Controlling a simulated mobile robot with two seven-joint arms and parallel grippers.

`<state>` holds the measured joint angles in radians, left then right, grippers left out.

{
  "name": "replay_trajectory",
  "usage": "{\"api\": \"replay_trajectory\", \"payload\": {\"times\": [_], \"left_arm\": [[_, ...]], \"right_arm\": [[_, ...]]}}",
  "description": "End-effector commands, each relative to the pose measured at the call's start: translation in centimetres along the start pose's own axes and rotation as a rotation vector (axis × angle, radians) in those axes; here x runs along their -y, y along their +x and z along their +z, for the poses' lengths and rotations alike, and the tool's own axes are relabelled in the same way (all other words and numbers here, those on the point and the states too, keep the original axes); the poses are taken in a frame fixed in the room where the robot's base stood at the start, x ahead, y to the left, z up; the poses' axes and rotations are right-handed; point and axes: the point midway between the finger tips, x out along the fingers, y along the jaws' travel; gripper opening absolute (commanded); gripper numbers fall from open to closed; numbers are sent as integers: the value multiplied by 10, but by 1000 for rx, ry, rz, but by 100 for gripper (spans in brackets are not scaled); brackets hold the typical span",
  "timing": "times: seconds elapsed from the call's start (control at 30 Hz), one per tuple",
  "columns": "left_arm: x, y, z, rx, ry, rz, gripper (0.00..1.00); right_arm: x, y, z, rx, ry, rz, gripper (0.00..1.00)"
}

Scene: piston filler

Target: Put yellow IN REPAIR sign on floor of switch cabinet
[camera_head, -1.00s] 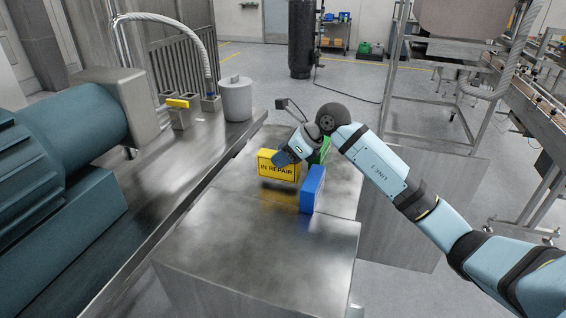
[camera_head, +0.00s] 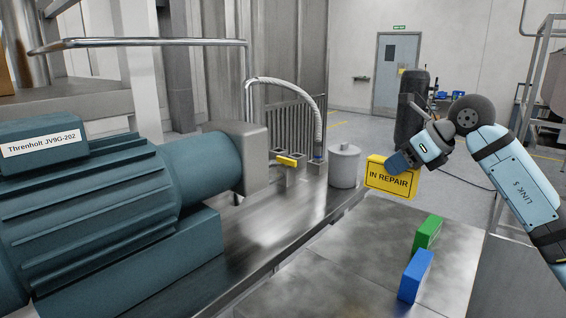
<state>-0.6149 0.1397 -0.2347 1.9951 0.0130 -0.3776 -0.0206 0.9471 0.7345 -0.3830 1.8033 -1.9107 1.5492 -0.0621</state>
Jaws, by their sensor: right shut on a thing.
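The yellow IN REPAIR sign (camera_head: 390,181) is held up in the air above the far end of the metal cabinet top. My right gripper (camera_head: 398,164) is shut on its upper edge, and the lettering faces me, slightly tilted. A green sign (camera_head: 427,232) and a blue sign (camera_head: 415,275) stand on the metal top (camera_head: 345,270) below and nearer. I cannot make out an open switch cabinet or its floor in this view. My left gripper is not in view.
A large teal motor (camera_head: 90,210) fills the left side. A grey lidded canister (camera_head: 345,166) and a small yellow block (camera_head: 287,161) are on the steel bench left of the sign. A dark cylinder (camera_head: 410,110) stands behind my right gripper. Open floor lies beyond.

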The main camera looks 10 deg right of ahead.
Motion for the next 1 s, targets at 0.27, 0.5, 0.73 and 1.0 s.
{"api": "replay_trajectory", "payload": {"times": [0.27,0.5,0.73,1.0], "left_arm": [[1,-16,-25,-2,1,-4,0],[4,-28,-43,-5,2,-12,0],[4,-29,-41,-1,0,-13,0],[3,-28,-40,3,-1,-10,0]], "right_arm": [[-55,38,-32,-3,128,-123,9],[-112,51,-62,1,258,-255,9],[-127,53,-69,5,297,-288,9],[-123,52,-70,0,289,-296,9]]}}
